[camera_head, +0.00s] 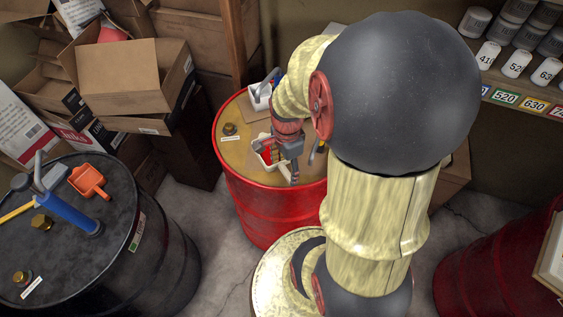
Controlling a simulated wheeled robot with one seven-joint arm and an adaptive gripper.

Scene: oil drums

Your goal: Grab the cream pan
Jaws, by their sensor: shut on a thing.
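The cream pan (259,161) shows as a small pale, shallow shape on the tan top of the red drum (266,205), with something red beside or inside it. My gripper (293,177) reaches down over the drum top at the pan's right side and is shut on it. The fingers and wrist hide part of the pan, so the exact grip is hard to see. I cannot tell whether the pan is resting on the drum or slightly raised.
A white container (260,97) and a brass cap (230,129) are on the red drum. A black drum (150,250) at left holds an orange scoop (89,181) and a blue-handled tool (72,210). Cardboard boxes (125,75) stack behind. A shelf of numbered cans (516,64) is at right.

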